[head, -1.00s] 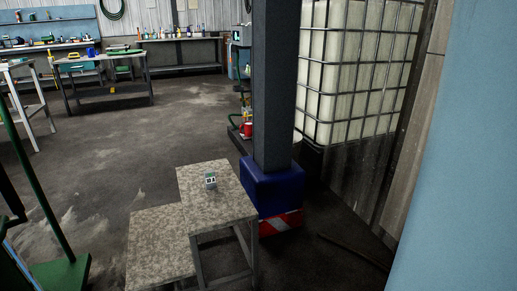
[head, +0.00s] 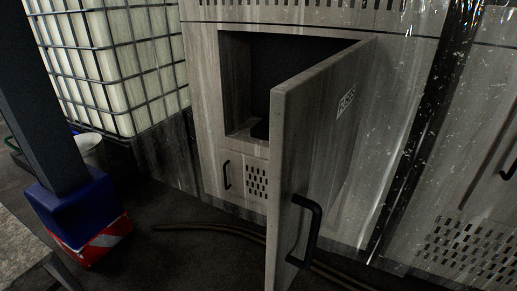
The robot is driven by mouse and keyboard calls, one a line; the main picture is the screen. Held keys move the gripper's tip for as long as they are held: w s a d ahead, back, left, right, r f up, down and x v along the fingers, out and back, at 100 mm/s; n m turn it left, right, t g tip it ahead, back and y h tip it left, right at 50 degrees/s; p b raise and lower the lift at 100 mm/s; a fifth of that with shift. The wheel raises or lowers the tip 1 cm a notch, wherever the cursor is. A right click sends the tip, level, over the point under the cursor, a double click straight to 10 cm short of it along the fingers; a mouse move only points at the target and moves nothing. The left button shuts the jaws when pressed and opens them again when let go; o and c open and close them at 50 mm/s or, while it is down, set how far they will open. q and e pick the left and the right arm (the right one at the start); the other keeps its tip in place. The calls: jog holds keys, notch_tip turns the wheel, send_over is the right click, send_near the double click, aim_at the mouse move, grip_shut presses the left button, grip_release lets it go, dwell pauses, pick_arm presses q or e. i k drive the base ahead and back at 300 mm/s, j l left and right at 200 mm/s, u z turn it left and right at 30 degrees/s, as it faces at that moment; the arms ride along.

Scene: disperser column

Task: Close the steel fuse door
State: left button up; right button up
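The steel fuse door (head: 325,150) stands open in the head view, swung out toward me from the weathered grey cabinet (head: 207,110). It is hinged on the right side of a dark square opening (head: 265,75). A black bar handle (head: 306,232) is on the door's near lower part, and a small white label (head: 346,101) is on its face. A dark object (head: 260,129) sits at the bottom of the opening; I cannot tell what it is. Neither of my grippers is in view.
A caged white tank (head: 110,55) stands left of the cabinet. A hose or cable (head: 215,228) lies on the floor before the cabinet. A table corner (head: 22,255) shows lower left.

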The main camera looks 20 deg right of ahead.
aim_at(315, 114)
jog(key=l+z, duration=0.1)
jog(key=z, duration=0.95)
